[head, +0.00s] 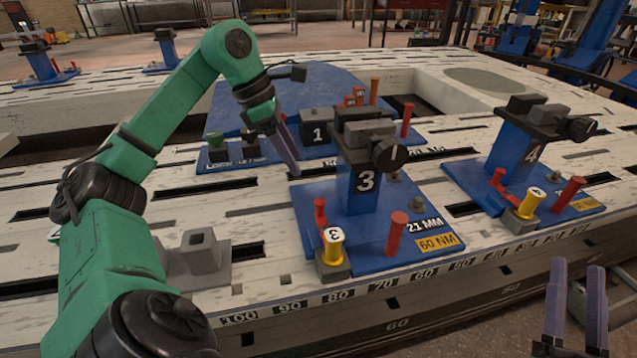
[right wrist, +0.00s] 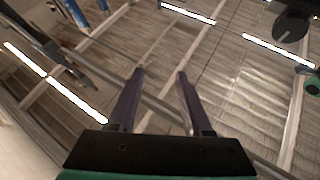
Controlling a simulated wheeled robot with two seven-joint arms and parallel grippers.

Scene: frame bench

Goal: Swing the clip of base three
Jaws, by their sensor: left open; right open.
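Base three (head: 285,205) is a blue plate with an upright blue post marked 3. On the post sits a dark clip (head: 365,133) with a grey block and a round black knob at its right. A yellow cylinder marked 3 (head: 333,248) stands at the plate's front left, between red pins. My left gripper (head: 293,168) is open and points down just left of the post, above the plate's back left; one finger hides the other. My right gripper (head: 577,270) is open and empty at the lower right, off the table; its spread fingers show in the right wrist view (right wrist: 160,74).
Base four (head: 470,180) stands to the right with its own post and clip. Base one (head: 317,133) and a larger blue plate (head: 300,85) lie behind. A grey block (head: 197,262) sits on the slotted white table (head: 150,240) at front left. The right wrist view faces ceiling lights.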

